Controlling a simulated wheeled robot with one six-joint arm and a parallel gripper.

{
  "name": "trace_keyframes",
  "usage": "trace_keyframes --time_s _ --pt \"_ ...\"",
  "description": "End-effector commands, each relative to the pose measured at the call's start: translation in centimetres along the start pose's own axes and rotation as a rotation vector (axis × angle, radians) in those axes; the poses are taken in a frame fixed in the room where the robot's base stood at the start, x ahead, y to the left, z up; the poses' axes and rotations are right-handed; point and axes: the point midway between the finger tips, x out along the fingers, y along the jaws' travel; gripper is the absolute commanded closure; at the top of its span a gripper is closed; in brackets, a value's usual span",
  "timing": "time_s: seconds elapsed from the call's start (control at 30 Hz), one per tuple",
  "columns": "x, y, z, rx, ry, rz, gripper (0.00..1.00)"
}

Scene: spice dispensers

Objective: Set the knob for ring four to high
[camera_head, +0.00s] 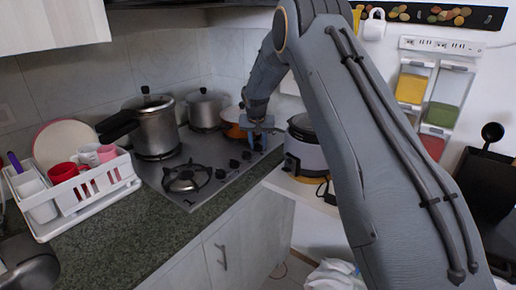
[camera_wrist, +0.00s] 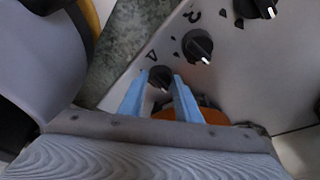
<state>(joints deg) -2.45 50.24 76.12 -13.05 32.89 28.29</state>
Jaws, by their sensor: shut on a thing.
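The ring four knob (camera_wrist: 160,76) is a dark round knob on the steel stove panel, beside a printed mark that looks like a 4. My gripper (camera_wrist: 159,80) is shut on it, with one blue finger on each side in the wrist view. The knob's pointer setting is not clear there. In the head view, my gripper (camera_head: 260,122) is at the far right end of the knob row, at the stove's (camera_head: 208,190) front edge. A neighbouring knob (camera_wrist: 198,46) shows a white pointer mark, and another knob (camera_wrist: 258,7) is at the wrist view's top edge.
A pressure cooker (camera_head: 156,130), a pot (camera_head: 204,109) and an orange pan (camera_head: 233,124) stand on the stove. A rice cooker (camera_head: 305,152) stands close to the right of my gripper. A dish rack (camera_head: 80,197) is on the left counter. The front left burner (camera_head: 187,180) is bare.

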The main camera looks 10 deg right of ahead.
Motion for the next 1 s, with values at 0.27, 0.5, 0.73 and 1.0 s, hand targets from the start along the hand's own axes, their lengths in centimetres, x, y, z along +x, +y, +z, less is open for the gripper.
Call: trace_keyframes --time_s 0.27,0.5,0.73,1.0 --pt "0.44 -0.52 -0.07 0.225 0.003 0.093 0.92" --pt "0.42 -0.65 -0.11 0.403 0.002 0.165 0.92" --pt "0.27 -0.72 -0.18 0.519 0.001 0.214 0.92" --pt "0.14 -0.71 -0.21 0.582 0.0 0.24 0.92"
